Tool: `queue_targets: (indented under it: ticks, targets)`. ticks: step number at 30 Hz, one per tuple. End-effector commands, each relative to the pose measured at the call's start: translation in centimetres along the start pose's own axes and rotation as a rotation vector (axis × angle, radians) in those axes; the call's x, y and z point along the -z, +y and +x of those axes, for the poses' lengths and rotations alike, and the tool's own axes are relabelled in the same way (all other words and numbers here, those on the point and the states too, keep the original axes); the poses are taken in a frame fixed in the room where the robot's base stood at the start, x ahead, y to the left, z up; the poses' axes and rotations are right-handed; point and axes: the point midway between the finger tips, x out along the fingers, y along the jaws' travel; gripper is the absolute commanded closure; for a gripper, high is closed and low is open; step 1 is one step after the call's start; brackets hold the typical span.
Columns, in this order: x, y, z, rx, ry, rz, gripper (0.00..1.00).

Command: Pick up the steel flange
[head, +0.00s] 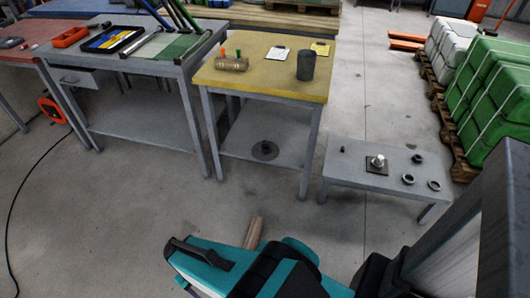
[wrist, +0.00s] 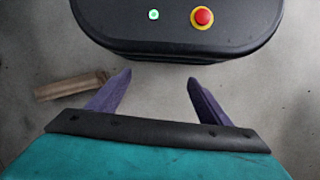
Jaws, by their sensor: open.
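A dark round disc with a raised centre, which looks like the steel flange (head: 265,150), lies flat on the lower shelf of the yellow-topped table in the head view. It is not in the wrist view. My gripper (wrist: 160,77) shows in the wrist view with its two purple fingers spread apart and nothing between them. Behind the fingers are bare floor and the black edge of my own base. In the head view the fingertips cannot be made out; my teal arm part is at the bottom, well apart from the disc.
The yellow-topped table (head: 228,82) overhangs the shelf (head: 240,140), and its legs flank it. A low grey bench (head: 340,175) with rings and a bolted plate (head: 376,168) stands right. A brown piece (head: 254,230) lies on the floor. Open floor fronts the tables.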

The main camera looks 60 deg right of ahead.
Motion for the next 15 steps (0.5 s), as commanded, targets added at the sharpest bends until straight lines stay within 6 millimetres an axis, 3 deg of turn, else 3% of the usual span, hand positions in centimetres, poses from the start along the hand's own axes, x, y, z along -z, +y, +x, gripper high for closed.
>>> queue_targets:
  ticks: [1, 6, 15]
  targets:
    - [2.0, 1.1, 1.2, -0.006, 0.04, 0.032, 0.28]
    - [8.3, 5.6, 2.6, -0.035, 0.202, 0.147, 0.28]
    - [18.0, 15.9, 3.6, -0.093, 0.501, 0.345, 0.28]
